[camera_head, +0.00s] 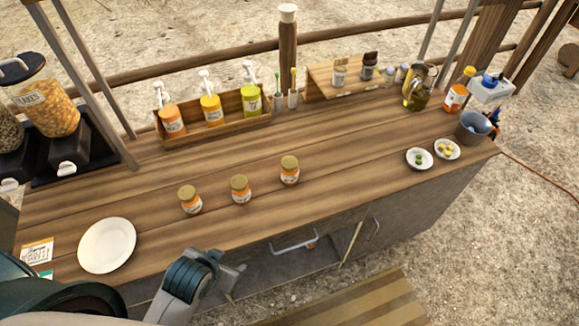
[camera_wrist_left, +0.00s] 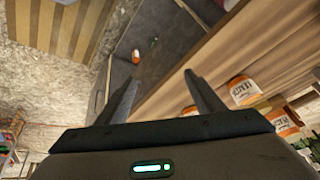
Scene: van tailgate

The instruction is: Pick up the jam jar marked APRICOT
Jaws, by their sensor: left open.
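Three jam jars with gold lids and orange-and-white labels stand apart in a row on the wooden counter: a left jar (camera_head: 190,199), a middle jar (camera_head: 240,189) and a right jar (camera_head: 289,170). Their labels are too small to read in the head view. In the left wrist view, one orange jar (camera_wrist_left: 245,91) and another (camera_wrist_left: 283,122) show printed labels, but I cannot read either for certain. My left gripper (camera_head: 234,276) is open and empty at the counter's front edge, apart from the jars. Its two fingers (camera_wrist_left: 162,78) show in the wrist view. My right gripper is not in view.
A white plate (camera_head: 107,245) lies at the left. Pump bottles stand in a wooden rack (camera_head: 190,138) at the back. Two small bowls (camera_head: 419,158) and a grey bucket (camera_head: 473,128) are at the right. The counter between jars and bowls is clear.

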